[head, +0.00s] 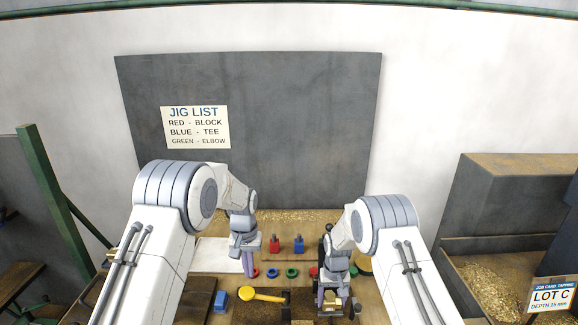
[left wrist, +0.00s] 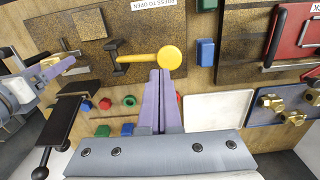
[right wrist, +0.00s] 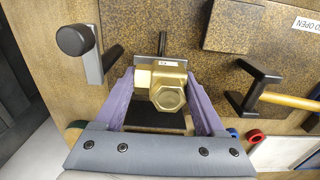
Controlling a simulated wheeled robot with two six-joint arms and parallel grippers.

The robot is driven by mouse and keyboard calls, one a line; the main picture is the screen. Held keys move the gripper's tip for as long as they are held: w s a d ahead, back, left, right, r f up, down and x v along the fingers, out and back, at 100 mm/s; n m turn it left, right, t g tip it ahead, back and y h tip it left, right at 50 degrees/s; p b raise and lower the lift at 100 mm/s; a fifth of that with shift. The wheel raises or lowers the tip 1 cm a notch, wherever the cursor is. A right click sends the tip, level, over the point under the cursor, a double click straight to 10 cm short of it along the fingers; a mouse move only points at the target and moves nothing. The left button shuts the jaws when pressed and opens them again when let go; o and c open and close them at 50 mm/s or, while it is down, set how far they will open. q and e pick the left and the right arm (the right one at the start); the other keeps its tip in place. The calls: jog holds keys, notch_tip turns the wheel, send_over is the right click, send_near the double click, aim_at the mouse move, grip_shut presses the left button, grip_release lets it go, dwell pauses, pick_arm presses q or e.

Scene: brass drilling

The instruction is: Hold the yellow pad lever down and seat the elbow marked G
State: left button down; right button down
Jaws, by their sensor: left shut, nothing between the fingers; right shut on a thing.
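The yellow pad lever (head: 247,294) lies on the bench, its round pad (left wrist: 170,58) at one end and a black bracket at the other. My left gripper (left wrist: 159,72) is shut and empty, its fingertips at the pad's edge in the left wrist view; whether they touch it or the lever is pressed, I cannot tell. My right gripper (right wrist: 160,80) is shut on a brass elbow (right wrist: 170,97), whose hexagonal end faces the camera. A small label on the elbow is too small to read. The elbow is over a dark plate (right wrist: 155,117); whether it rests there is unclear.
A black clamp handle (right wrist: 76,40) stands beside the right gripper. Red (head: 274,244) and blue (head: 298,244) blocks and coloured rings (head: 272,272) lie behind. The left wrist view shows a tray with brass fittings (left wrist: 292,117) and a blue block (left wrist: 205,53). A jig list (head: 196,127) hangs on the backboard.

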aim_at(247, 292)
pick_arm(q)
jog(key=shift+w+a+f, duration=0.55)
jog(key=shift+a+f, duration=0.2)
jog(key=shift+f, duration=0.45)
jog(key=shift+w+f, duration=0.1)
jog(key=shift+f, duration=2.15)
jog(key=shift+f, duration=0.15)
jog(key=shift+f, duration=0.35)
